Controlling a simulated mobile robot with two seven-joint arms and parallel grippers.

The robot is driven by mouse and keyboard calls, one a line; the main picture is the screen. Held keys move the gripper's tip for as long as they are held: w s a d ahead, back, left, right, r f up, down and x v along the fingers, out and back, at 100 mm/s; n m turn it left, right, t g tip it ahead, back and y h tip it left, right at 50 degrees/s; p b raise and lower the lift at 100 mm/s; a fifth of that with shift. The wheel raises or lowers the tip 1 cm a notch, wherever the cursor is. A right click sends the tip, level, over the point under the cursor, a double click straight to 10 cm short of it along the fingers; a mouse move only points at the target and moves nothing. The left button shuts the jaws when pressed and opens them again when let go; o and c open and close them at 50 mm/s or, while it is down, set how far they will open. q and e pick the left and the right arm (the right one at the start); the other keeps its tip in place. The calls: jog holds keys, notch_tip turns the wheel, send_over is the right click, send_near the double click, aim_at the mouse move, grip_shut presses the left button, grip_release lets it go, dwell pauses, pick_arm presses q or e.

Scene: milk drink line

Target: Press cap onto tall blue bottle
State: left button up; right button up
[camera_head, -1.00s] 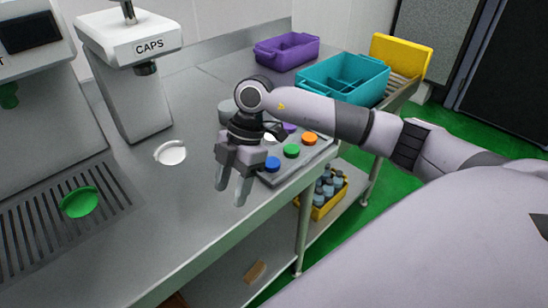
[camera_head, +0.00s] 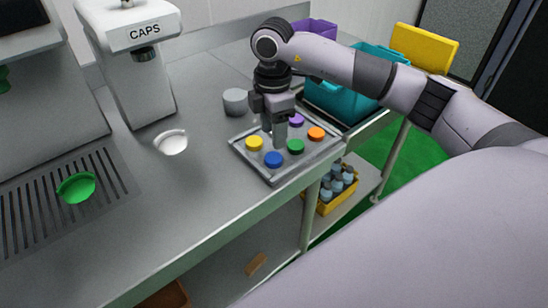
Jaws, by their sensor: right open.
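Several coloured caps sit on a grey tray (camera_head: 248,160) on the counter: yellow (camera_head: 254,144), blue (camera_head: 273,160), green (camera_head: 296,147), orange (camera_head: 317,133) and purple (camera_head: 297,120). My right gripper (camera_head: 280,143) is open and points down over the middle of the tray, among the caps. Whether it touches a cap cannot be told. The CAPS machine (camera_head: 148,75) stands at the back left, with a white round seat (camera_head: 172,143) in front of it. No tall blue bottle can be made out on the counter. My left gripper is not in view.
A grey cylinder (camera_head: 235,101) stands behind the tray. A teal crate (camera_head: 347,101) and a purple crate (camera_head: 320,29) are at the back right. Small bluish bottles (camera_head: 337,186) stand in a yellow crate (camera_head: 325,209) below. A green bowl (camera_head: 76,188) sits left. The front counter is clear.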

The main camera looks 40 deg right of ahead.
aim_at(273, 158)
jog(key=shift+f, duration=0.95)
jog(key=shift+a+f+p, duration=0.15)
jog(key=shift+f+p, duration=0.55)
jog(key=shift+f, duration=1.95)
jog(key=c, duration=0.7)
